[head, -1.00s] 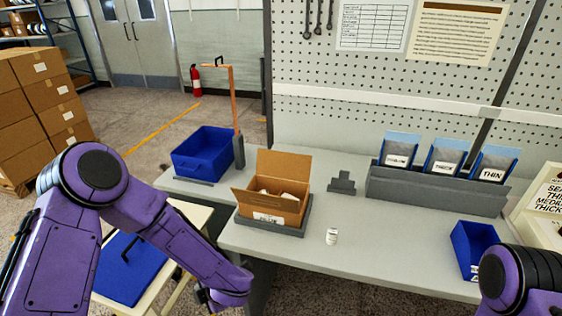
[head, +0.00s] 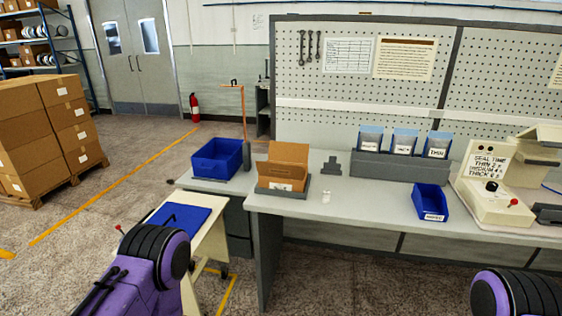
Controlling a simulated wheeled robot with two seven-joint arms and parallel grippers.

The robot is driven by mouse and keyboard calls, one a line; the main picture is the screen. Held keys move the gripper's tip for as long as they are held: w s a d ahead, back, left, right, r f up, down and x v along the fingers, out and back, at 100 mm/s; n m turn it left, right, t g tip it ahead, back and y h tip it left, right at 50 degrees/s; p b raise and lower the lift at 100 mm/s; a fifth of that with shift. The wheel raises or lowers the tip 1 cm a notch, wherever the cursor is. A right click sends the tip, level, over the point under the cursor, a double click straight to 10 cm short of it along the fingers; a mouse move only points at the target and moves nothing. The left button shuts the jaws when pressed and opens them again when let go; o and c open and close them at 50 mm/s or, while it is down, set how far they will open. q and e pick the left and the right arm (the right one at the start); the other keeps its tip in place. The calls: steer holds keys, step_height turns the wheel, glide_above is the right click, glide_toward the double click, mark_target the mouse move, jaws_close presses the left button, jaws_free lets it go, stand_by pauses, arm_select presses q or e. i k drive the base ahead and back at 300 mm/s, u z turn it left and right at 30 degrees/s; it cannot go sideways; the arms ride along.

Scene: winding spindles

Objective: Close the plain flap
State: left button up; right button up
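A small brown cardboard box (head: 296,172) stands on a dark grey tray (head: 282,193) at the left part of the workbench, in the head view. One plain brown flap (head: 288,152) stands raised at the box's far side. A white label shows on the box's near face. The box is small here, so its other flaps and its contents are not clear. Neither gripper is in view. Only purple and black upper parts of my two arms show at the bottom, well short of the box.
A blue bin (head: 217,160) stands left of the box; another blue bin (head: 430,203) is to the right. A small white container (head: 326,196) lies between. A grey rack (head: 388,164) holds labelled pouches. A sealing machine (head: 490,190) is at the right. A cream cart (head: 205,240) stands near left.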

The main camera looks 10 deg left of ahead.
mark_target(297, 153)
steer(key=u, duration=1)
steer(key=i, duration=1.35)
steer(key=z, duration=0.25)
steer(key=i, duration=0.75)
steer(key=z, duration=0.9)
